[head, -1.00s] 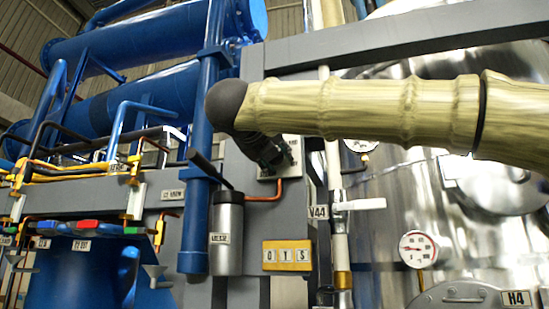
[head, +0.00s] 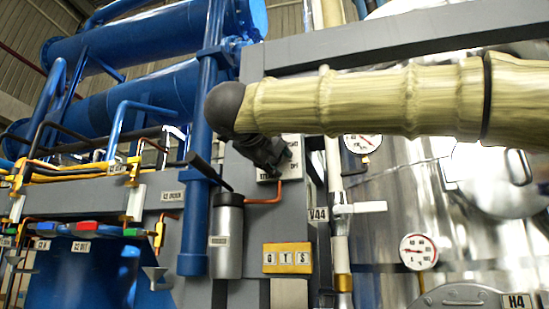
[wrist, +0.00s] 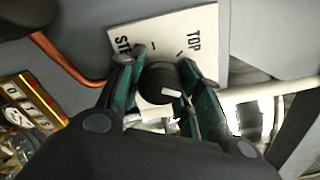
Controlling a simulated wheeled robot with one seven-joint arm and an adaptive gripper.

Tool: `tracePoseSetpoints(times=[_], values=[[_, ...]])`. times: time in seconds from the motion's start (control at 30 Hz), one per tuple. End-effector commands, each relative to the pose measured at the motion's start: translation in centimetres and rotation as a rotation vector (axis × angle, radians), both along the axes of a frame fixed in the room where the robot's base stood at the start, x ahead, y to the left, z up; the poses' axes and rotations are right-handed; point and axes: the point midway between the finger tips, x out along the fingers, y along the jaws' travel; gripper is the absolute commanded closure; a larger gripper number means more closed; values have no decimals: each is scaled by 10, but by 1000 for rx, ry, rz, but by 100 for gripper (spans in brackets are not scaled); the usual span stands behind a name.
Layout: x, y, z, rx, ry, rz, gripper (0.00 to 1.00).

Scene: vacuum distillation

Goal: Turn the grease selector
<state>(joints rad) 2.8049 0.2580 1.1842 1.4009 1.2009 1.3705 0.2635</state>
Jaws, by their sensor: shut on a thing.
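The grease selector is a round dark knob (wrist: 160,84) with a white mark, on a pale plate (wrist: 207,40) lettered "TOP" and, partly hidden, "STE". In the wrist view my gripper (wrist: 160,75) has one green-and-black finger on each side of the knob and is shut on it. In the head view my gripper (head: 272,160) is at the left part of the same plate (head: 293,160), on the grey panel. The knob itself is hidden there behind the gripper.
A copper pipe (head: 265,201) runs from below the plate to a metal cylinder (head: 228,235). A yellow-framed indicator (head: 287,258) is below. A white handle tagged V44 (head: 360,208) and a gauge (head: 418,252) are to the right. A thick blue pipe (head: 204,130) stands left.

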Motion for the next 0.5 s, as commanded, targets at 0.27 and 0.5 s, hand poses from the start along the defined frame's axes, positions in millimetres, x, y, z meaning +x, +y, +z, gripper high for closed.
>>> tracePoseSetpoints(times=[0.27,0.5], values=[[0,0,-1,0,1,0,89],[0,0,-1,0,0,-1,41]])
